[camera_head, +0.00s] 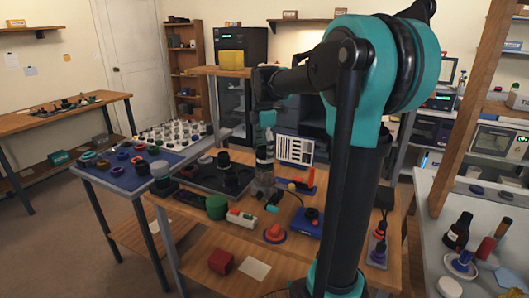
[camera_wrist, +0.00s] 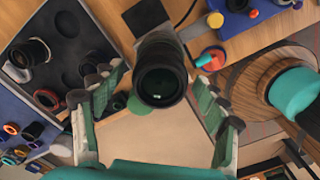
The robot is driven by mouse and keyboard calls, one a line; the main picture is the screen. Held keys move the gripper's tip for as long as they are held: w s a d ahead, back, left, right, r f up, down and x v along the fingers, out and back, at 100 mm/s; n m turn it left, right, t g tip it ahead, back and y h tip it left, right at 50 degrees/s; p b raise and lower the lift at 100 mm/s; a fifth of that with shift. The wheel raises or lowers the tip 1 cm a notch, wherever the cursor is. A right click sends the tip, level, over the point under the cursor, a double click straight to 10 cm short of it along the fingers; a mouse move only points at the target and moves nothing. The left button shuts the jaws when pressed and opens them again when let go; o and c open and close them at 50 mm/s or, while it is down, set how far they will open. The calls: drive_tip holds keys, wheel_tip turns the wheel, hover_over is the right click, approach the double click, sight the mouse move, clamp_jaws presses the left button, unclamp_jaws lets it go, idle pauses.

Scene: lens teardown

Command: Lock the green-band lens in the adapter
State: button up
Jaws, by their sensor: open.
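A black lens (camera_wrist: 160,72) shows in the middle of the wrist view, its round glass facing the camera. In the head view it seems to stand upright on a grey holder (camera_head: 263,183), probably the adapter, under my gripper (camera_head: 265,148). I see no green band on this lens from here. In the wrist view my gripper (camera_wrist: 157,112) is open, with one green-padded finger on each side of the lens and visible gaps between. The joint between lens and holder is hidden, so I cannot tell whether it is locked.
A dark tray (camera_head: 205,180) with black lens parts lies left of the holder. A green cylinder (camera_head: 216,206), a red-topped button (camera_head: 274,233) and a blue joystick box (camera_head: 308,222) stand nearby. A blue mat (camera_head: 120,178) with several rings lies farther left.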

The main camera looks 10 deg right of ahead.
drive_tip(key=shift+f, duration=0.15)
drive_tip(key=shift+c, duration=0.2)
drive_tip(key=c, duration=1.5)
drive_tip(key=shift+m, duration=1.3)
drive_tip(key=shift+m, duration=1.1)
drive_tip(key=shift+m, duration=0.4)
drive_tip(key=shift+m, duration=1.1)
